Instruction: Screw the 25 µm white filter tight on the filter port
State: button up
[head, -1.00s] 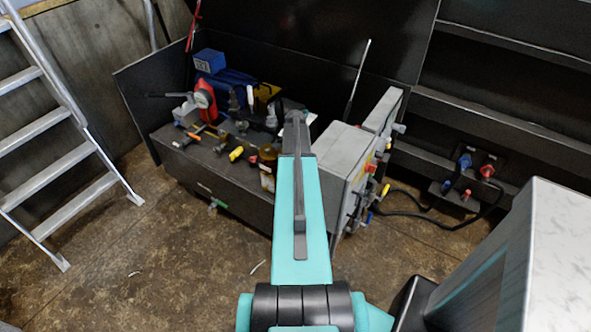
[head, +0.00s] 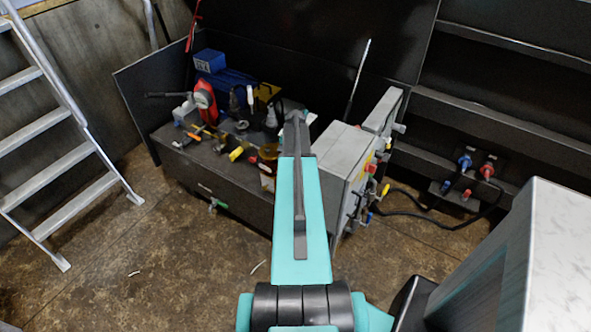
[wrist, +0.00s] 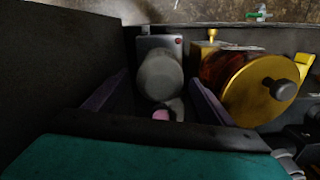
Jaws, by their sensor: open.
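In the wrist view, a pale grey-white cylinder (wrist: 158,76) shows its round end between my fingers; it looks like the white filter, but no 25 µm marking can be read. It sits in front of a grey block (wrist: 160,43) with a red dot. Whether it is seated on a port there cannot be told; the port and any thread are hidden. My gripper (wrist: 158,88) is open, with one dark purple finger on each side of the cylinder. Gaps show between the fingers and the cylinder. In the head view my arm hides my gripper.
A brass-coloured round cap on an amber bowl (wrist: 262,90) stands close to my right finger. A dark wall (wrist: 60,60) rises on the left. In the head view, the dark bench (head: 225,183) is crowded; a grey cabinet (head: 340,155) stands to its right and a ladder (head: 65,130) at left.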

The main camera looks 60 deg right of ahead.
jog(key=shift+n, duration=1.6)
jog(key=shift+n, duration=2.6)
jog(key=shift+c, duration=0.6)
jog(key=c, duration=1.1)
jog(key=shift+o, duration=0.2)
jog(key=shift+m, duration=2.6)
